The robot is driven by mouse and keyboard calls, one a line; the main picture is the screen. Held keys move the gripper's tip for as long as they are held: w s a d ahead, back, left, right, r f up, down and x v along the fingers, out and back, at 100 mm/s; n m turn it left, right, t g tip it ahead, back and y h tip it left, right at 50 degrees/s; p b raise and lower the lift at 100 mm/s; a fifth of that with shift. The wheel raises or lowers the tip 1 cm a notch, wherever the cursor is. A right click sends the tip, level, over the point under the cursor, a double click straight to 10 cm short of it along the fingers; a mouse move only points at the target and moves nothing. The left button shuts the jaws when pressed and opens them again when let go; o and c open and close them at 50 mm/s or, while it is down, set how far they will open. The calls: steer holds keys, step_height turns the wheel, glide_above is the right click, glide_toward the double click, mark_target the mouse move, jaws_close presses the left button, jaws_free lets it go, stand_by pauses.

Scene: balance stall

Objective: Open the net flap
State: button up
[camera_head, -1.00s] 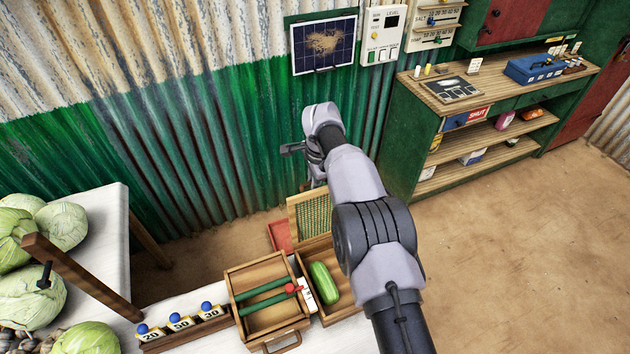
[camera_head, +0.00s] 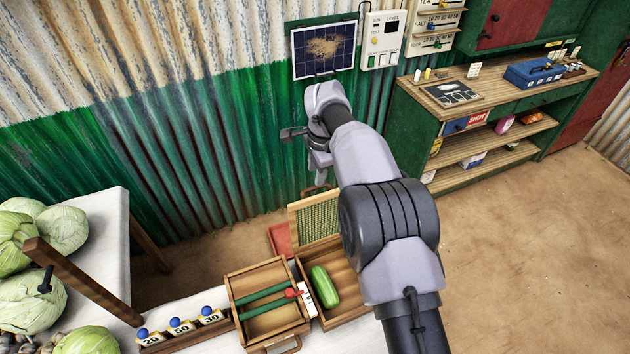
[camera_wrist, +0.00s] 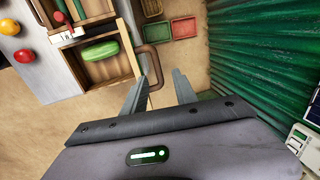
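The net flap (camera_head: 315,223) is a wooden frame with green mesh. It stands raised at the back edge of a wooden compartment (camera_head: 350,304) that holds a green cucumber-like vegetable (camera_head: 324,287). A brown handle (camera_head: 315,189) sits on its top edge and also shows in the wrist view (camera_wrist: 153,62). My gripper (camera_head: 318,168) is just above the handle in the head view.
A wooden tray (camera_head: 268,316) with green bars and a red knob adjoins the compartment. Number cards with blue balls (camera_head: 180,325) stand to its left. A corrugated wall (camera_head: 220,150) rises behind. Red (camera_wrist: 184,27) and green (camera_wrist: 158,32) crates lie on the floor. Cabbages (camera_head: 62,227) are at left.

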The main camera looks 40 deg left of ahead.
step_height(320, 180, up, 10)
steer(key=d+p, duration=0.1)
steer(key=shift+s+d, duration=0.4)
steer(key=shift+s, duration=0.05)
steer(key=shift+f, duration=0.2)
